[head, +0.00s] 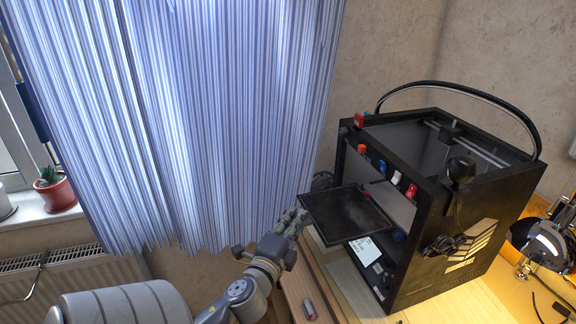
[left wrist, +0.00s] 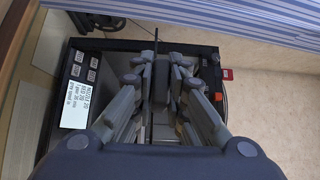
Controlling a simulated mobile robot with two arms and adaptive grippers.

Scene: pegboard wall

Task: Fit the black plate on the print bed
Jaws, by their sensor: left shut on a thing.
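The black plate (head: 345,215) is a flat dark square at the open front of the black 3D printer (head: 437,215). Its far part reaches into the opening, and its near part sticks out in front. My left gripper (head: 296,221) is shut on the plate's near left edge. In the left wrist view my left gripper (left wrist: 160,83) has its fingers on both sides of a dark, narrow piece that looks like the plate seen edge-on. The print bed is not clearly visible; the plate and printer frame cover that area. My right gripper is not in view.
The printer's front frame carries several coloured knobs, and a lit display panel (head: 364,250) sits below the plate. A striped curtain (head: 190,110) hangs at left.

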